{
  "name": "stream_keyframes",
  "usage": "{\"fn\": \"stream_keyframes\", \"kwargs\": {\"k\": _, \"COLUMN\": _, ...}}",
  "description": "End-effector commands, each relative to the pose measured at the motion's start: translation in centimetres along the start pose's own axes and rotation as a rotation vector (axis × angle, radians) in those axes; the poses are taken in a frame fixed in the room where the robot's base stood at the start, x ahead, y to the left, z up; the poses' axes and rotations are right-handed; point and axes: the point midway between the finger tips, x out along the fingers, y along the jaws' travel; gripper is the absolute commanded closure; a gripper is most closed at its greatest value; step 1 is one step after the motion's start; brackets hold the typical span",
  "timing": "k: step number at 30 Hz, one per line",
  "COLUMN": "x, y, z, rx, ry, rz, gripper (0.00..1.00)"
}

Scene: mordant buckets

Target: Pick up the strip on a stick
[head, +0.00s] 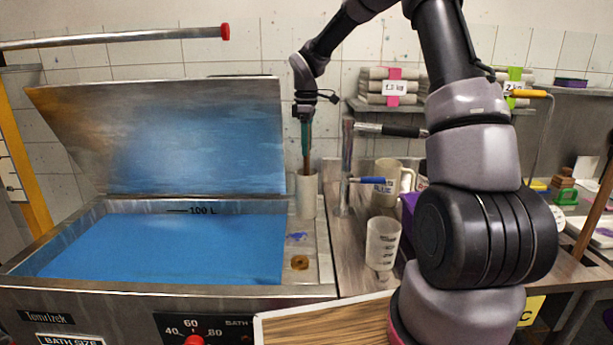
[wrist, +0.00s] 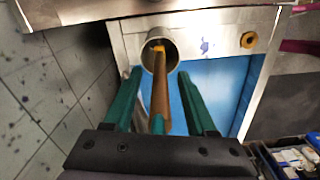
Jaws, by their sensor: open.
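The strip on a stick appears as a brown stick (head: 307,164) standing in a pale cup (head: 306,196) at the back right corner of the blue bath. In the wrist view the stick (wrist: 160,92) runs down into the cup (wrist: 170,52), with a yellow-orange part inside its mouth. My gripper (head: 305,146) is above the cup, pointing down. In the wrist view my gripper's green fingers (wrist: 159,76) are open on either side of the stick, with gaps visible. The stick's lower end is hidden in the cup.
The bath's raised metal lid (head: 190,135) stands close left of the gripper. A metal post (head: 346,165) with handled tools is at right. A measuring beaker (head: 382,243) and a pitcher (head: 390,180) stand on the bench. Shelves with stacked cloth (head: 388,86) are behind.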

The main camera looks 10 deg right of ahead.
Motion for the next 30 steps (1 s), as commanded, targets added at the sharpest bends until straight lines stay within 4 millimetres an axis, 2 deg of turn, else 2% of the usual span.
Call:
{"fn": "stream_keyframes", "kwargs": {"k": 2, "x": 0.0, "y": 0.0, "z": 0.0, "rx": 0.0, "ry": 0.0, "rz": 0.0, "gripper": 0.43}}
{"fn": "stream_keyframes", "kwargs": {"k": 6, "x": 0.0, "y": 0.0, "z": 0.0, "rx": 0.0, "ry": 0.0, "rz": 0.0, "gripper": 0.97}}
{"fn": "stream_keyframes", "kwargs": {"k": 7, "x": -0.1, "y": 0.0, "z": 0.0, "rx": 0.0, "ry": 0.0, "rz": 0.0, "gripper": 1.0}}
{"fn": "stream_keyframes", "kwargs": {"k": 20, "x": -0.6, "y": 0.0, "z": 0.0, "rx": 0.0, "ry": 0.0, "rz": 0.001, "gripper": 1.0}}
{"fn": "stream_keyframes", "kwargs": {"k": 26, "x": -2.9, "y": 0.1, "z": -0.1, "rx": 0.0, "ry": 0.001, "rz": 0.004, "gripper": 1.0}}
{"fn": "stream_keyframes", "kwargs": {"k": 30, "x": -5.8, "y": 0.1, "z": -0.1, "rx": 0.001, "ry": 0.001, "rz": 0.005, "gripper": 1.0}}
